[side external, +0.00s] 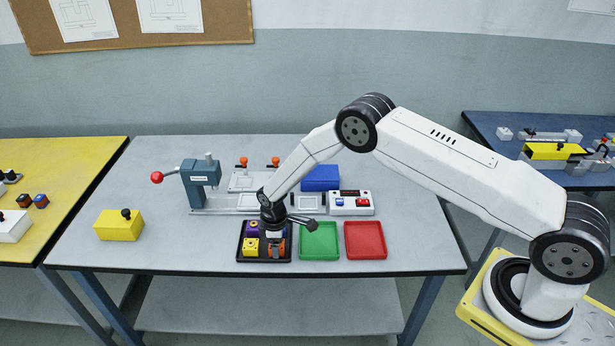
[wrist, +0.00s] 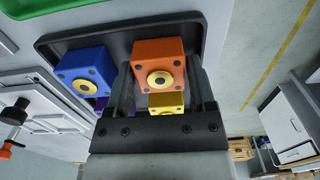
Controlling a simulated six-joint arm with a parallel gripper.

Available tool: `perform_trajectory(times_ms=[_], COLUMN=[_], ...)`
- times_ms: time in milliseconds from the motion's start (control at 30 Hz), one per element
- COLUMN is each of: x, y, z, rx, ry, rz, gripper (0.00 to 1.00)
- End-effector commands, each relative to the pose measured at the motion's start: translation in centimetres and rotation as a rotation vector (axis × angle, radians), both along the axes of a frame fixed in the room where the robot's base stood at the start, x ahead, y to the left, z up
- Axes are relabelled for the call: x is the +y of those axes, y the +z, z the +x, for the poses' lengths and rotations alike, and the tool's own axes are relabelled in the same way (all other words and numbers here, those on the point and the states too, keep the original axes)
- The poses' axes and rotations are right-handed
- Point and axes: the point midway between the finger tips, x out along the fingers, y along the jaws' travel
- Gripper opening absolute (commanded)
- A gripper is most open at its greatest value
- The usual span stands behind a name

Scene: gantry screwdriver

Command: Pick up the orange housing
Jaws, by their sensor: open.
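The orange housing (wrist: 158,58) is a block with a brass-coloured round centre. In the wrist view it sits between the two dark fingers of my gripper (wrist: 161,70), which is open around it. It stands in a black tray (side external: 240,258) with a blue housing (wrist: 84,70), a yellow housing (side external: 250,246) and a purple housing (side external: 252,229). In the side view my gripper (side external: 275,247) is down at the tray's right part and hides much of the orange housing. I cannot tell whether the fingers touch it.
A green tray (side external: 318,240) and a red tray (side external: 365,240) lie right of the black tray. A yellow block (side external: 119,226) is at left; the table between is clear.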

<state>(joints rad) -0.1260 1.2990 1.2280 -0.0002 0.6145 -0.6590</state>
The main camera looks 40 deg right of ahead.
Motion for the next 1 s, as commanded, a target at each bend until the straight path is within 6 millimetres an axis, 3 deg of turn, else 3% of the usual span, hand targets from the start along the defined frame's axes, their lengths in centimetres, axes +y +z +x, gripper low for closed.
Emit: perform_trajectory(times_ms=[567, 667, 800, 1000], x=[-0.01, -0.01, -0.01, -0.01], y=[-0.33, -0.32, -0.32, -0.28], z=[0.01, 0.01, 0.01, 0.05], rx=[0.0, 0.0, 0.0, -0.001], ry=[0.0, 0.0, 0.0, 0.0], rz=[0.0, 0.0, 0.0, 0.0], gripper=[0.71, 0.45, 0.01, 0.0])
